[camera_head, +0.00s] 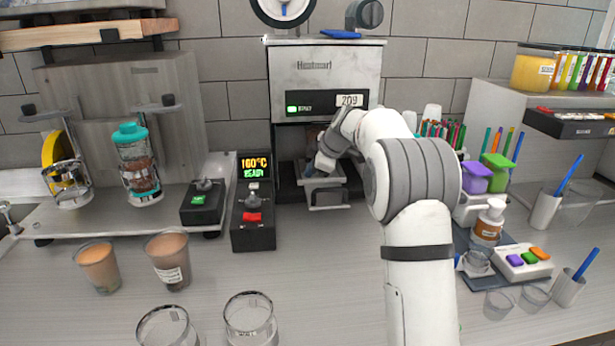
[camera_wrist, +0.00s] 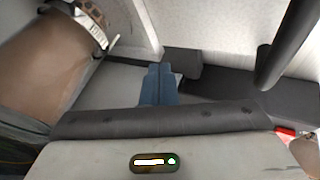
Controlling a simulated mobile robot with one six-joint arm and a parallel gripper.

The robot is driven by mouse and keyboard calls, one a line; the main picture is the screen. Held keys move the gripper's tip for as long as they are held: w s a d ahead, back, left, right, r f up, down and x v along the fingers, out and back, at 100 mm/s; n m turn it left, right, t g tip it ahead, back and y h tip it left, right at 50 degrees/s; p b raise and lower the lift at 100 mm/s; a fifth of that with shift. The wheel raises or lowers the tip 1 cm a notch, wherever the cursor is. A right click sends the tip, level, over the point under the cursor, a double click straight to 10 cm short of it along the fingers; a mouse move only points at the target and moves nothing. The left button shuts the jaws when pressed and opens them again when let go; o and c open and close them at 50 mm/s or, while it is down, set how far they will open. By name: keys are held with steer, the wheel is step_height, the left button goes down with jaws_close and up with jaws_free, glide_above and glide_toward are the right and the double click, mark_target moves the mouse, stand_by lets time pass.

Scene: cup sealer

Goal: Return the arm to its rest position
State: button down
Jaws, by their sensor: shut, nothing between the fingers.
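My white arm reaches from the lower right of the head view into the bay of the cup sealer (camera_head: 325,75). My gripper (camera_head: 309,169) is small there, just above the sealer's pulled-out tray (camera_head: 328,195). In the wrist view its blue fingers (camera_wrist: 160,85) are shut together with nothing between them. A cup with brown contents (camera_wrist: 45,60) fills the left of the wrist view, beside the fingers and apart from them. In the head view, a bit of brown shows in the dark bay behind my wrist, mostly hidden.
A control box (camera_head: 253,215) reading 160°C READY stands left of the bay. Two filled cups (camera_head: 168,262) and two empty clear cups (camera_head: 250,318) stand at the front left. Dispensers (camera_head: 138,165) stand at left. Bottles, pens and small cups crowd the right, near a white block (camera_head: 522,262).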

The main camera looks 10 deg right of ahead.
steer(key=s+d+r+m+g+h, duration=0.1)
steer(key=s+r+m, duration=0.15)
steer(key=s, duration=0.45)
steer(key=s+d+r+m, duration=0.15)
steer(key=s+r, duration=0.25)
steer(key=s, duration=0.4)
steer(key=s+f+m+h, duration=0.1)
steer(key=s+f+m, duration=0.2)
steer(key=s, duration=0.8)
steer(key=s+d+f+m+g+h, duration=0.1)
steer(key=s+f+m, duration=0.3)
steer(key=s, duration=0.6)
steer(key=s+f+m+g+h+p, duration=0.1)
steer(key=s+f+m, duration=0.3)
steer(key=s, duration=0.7)
steer(key=shift+s+d+m+h, duration=0.3)
steer(key=shift+d+m, duration=0.1)
steer(key=shift+m, duration=0.5)
